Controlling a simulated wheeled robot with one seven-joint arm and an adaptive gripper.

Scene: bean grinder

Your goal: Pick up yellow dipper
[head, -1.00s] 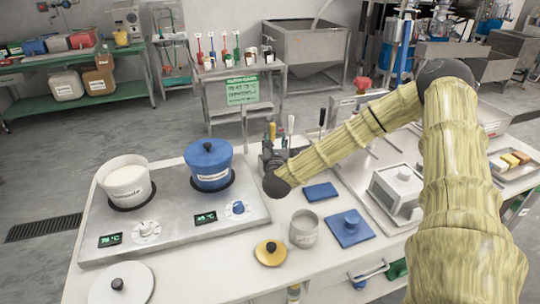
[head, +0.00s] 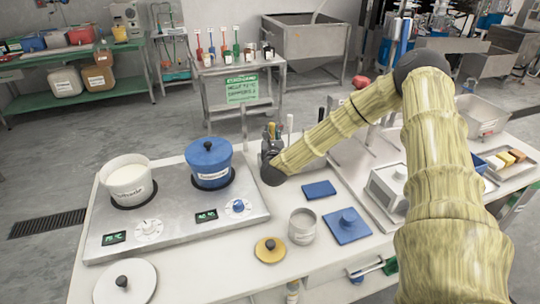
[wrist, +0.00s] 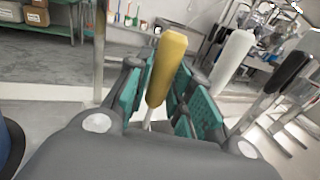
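The yellow dipper (wrist: 167,66) shows in the wrist view as an upright, slightly tilted yellow handle on a thin pale shaft. Its handle stands between the two teal-padded fingers of my gripper (wrist: 166,100), which are spread apart on either side of it. I see no clear grip on the handle. In the head view, the yellow handle (head: 271,129) shows just above my gripper (head: 270,150), which is dark and partly hidden by my wrist. The dipper's lower end is hidden in both views.
A white handle (wrist: 233,58) and a black handle (wrist: 288,70) stand close to the right in the wrist view. A blue lidded pot (head: 208,165) on the hotplate (head: 180,220) is left of my gripper. A blue mat (head: 319,190) lies to the right.

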